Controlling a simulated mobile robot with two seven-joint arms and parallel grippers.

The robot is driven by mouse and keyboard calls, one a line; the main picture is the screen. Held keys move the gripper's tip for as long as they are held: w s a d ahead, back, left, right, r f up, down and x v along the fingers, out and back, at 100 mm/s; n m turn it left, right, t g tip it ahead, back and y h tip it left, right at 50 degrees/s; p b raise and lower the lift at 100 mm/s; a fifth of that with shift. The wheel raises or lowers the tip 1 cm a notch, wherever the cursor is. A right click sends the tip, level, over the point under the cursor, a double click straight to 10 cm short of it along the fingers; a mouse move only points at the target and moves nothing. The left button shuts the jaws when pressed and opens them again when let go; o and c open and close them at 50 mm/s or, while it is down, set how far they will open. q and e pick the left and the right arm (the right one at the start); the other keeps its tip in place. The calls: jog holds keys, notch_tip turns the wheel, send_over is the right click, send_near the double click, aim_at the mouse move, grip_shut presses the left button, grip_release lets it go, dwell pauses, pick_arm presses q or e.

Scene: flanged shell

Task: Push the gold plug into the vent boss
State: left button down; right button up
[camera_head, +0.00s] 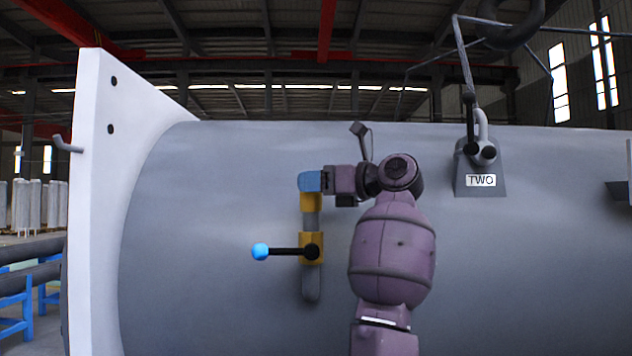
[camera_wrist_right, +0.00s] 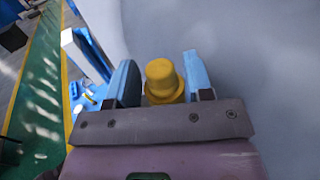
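A gold plug (camera_wrist_right: 164,82) stands between the two blue fingers of my right gripper (camera_wrist_right: 163,75) in the right wrist view. A narrow gap shows beside it, so the fingers look open around it. In the head view my right gripper (camera_head: 310,181) reaches left to the top of a short grey pipe (camera_head: 311,222) on the tank. A gold part (camera_head: 311,202) shows directly below the blue fingers there. I cannot tell whether it is the plug or the vent boss, and the plug's seating is hidden. My left gripper is out of view.
Below on the same pipe is a gold valve (camera_head: 312,241) with a black lever ending in a light-blue knob (camera_head: 260,251). A white flange (camera_head: 93,200) rises at the left. A bracket labelled TWO (camera_head: 481,181) sits on the upper right of the grey tank (camera_head: 540,250).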

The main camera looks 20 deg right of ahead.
jog(key=shift+o, duration=1.2)
jog(key=b+v, duration=0.1)
jog(key=v, duration=0.9)
jog(key=shift+s+d+b, duration=0.2)
jog(key=shift+s+b, duration=0.1)
jog(key=shift+r, duration=0.1)
